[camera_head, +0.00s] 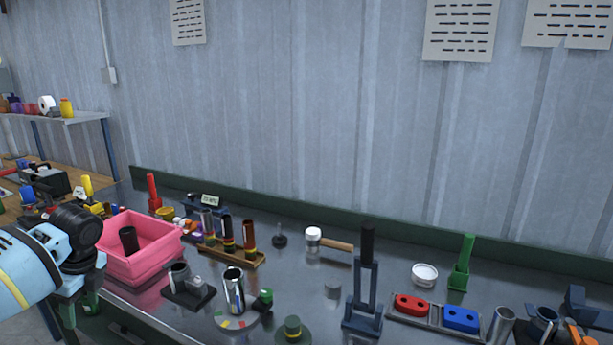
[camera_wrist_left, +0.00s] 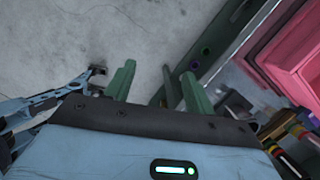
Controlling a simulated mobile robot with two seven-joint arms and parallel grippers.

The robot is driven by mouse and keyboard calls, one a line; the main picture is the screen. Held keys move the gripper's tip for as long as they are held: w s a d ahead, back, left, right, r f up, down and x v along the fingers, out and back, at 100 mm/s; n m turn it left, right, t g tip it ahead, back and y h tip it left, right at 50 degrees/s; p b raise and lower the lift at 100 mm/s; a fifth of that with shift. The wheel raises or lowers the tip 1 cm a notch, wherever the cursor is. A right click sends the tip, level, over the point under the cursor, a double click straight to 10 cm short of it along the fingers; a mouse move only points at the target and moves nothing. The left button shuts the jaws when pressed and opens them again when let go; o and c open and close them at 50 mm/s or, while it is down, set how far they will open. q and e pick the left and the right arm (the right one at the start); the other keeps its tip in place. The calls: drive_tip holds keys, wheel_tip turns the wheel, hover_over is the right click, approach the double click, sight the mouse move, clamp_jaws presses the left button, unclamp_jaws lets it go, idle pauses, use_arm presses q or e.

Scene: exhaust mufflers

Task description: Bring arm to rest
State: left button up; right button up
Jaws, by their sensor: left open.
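My left arm comes in from the left edge of the head view, with its gripper (camera_head: 82,303) low at the table's front left corner, beside the pink bin. In the left wrist view the two green fingers of this gripper (camera_wrist_left: 157,88) stand apart with nothing between them. Bare grey floor shows beyond the fingertips. My right gripper is in neither view.
The pink bin (camera_head: 150,262) holds a dark cup and also shows in the wrist view (camera_wrist_left: 292,58). The metal table (camera_head: 300,272) carries a steel cylinder (camera_head: 234,290), a dark upright stand (camera_head: 364,300) and a tray with red and blue blocks (camera_head: 408,318).

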use_arm(q)
drive_tip(key=s+d+f+n+t, duration=0.1)
drive_tip(key=s+f+t, duration=0.1)
drive_tip(key=f, duration=0.8)
drive_tip(key=s+d+f+n+t, duration=0.1)
drive_tip(key=s+d+f+n, duration=0.15)
drive_tip(key=f, duration=0.75)
drive_tip(key=s+d+f+n+t+h, duration=0.1)
drive_tip(key=s+d+f+t, duration=0.15)
drive_tip(key=s+f, duration=0.7)
drive_tip(key=s+d+r+n+t+h, duration=0.1)
drive_tip(key=s+d+n+t+h, duration=0.3)
drive_tip(key=s, duration=1)
drive_tip(key=s+d+f+n, duration=0.1)
drive_tip(key=d+n, duration=0.2)
drive_tip(key=d, duration=0.7)
drive_tip(key=s+d+f+n, duration=0.1)
drive_tip(key=d+n, duration=0.3)
drive_tip(key=d, duration=0.6)
drive_tip(key=shift+s+d+f, duration=0.3)
drive_tip(key=shift+s+f, duration=0.1)
drive_tip(key=shift+s, duration=0.1)
